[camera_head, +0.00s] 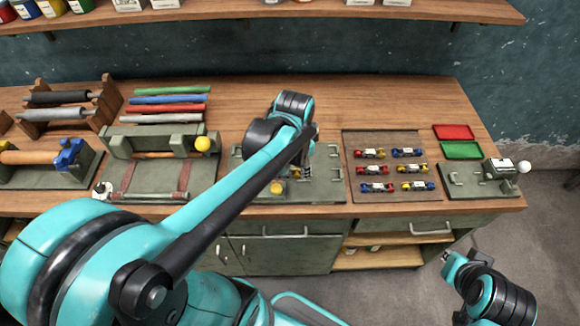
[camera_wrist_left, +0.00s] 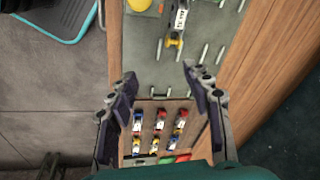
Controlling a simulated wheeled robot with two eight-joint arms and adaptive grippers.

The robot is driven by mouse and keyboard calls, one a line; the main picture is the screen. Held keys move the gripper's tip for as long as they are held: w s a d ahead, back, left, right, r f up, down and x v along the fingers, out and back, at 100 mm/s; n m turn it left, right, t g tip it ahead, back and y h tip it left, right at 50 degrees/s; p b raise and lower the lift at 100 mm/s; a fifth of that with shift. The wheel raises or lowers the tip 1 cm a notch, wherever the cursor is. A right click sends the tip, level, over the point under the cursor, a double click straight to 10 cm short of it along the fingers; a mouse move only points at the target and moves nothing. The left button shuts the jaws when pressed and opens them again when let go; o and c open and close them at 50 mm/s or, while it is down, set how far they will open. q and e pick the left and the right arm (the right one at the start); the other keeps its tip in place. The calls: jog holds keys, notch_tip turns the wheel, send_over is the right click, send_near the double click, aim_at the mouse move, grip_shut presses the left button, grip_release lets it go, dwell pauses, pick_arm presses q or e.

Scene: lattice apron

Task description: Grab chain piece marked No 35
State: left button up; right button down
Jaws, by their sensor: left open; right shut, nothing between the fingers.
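A chain piece (camera_wrist_left: 176,38) with a yellow end and a white label lies on the green fixture plate (camera_wrist_left: 148,60) in the left wrist view; the label is sideways and too small to read surely. In the head view my arm mostly hides this spot. My left gripper (camera_wrist_left: 160,73) is open and empty above the plate, the piece beyond its fingertips. My right gripper (camera_head: 449,261) is shut and empty, low in front of the bench.
Red (camera_head: 453,132) and green (camera_head: 461,150) small trays lie right of the brown tray. A small device with a white knob (camera_head: 524,166) stands at the bench's right end. Thin upright pins (camera_wrist_left: 203,54) stand on the plate. Coloured rods (camera_head: 168,99) and a roller stand (camera_head: 61,111) are at left.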

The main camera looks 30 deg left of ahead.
pick_arm(q)
jog(key=w+a+m, duration=0.1)
jog(key=w+a+f+m+g+p, duration=0.2)
jog(key=a, duration=0.1)
jog(key=shift+w+a+f+m, duration=0.2)
jog(key=shift+a+f+m, duration=0.05)
jog(key=shift+m, duration=0.25)
jog(key=shift+a+f+g, duration=0.1)
jog(key=shift+f+g, duration=0.2)
jog(key=f, duration=0.2)
jog(key=f+b, duration=0.1)
jog(key=f, duration=0.2)
jog(key=f+b, duration=0.1)
jog(key=f, duration=0.1)
jog(key=shift+s+a+f, duration=0.15)
jog(key=shift+s+f, duration=0.1)
jog(key=shift+f, duration=0.05)
pick_arm(e)
jog(key=shift+r, duration=0.3)
jog(key=shift+s, duration=0.1)
pick_arm(q)
grip_shut()
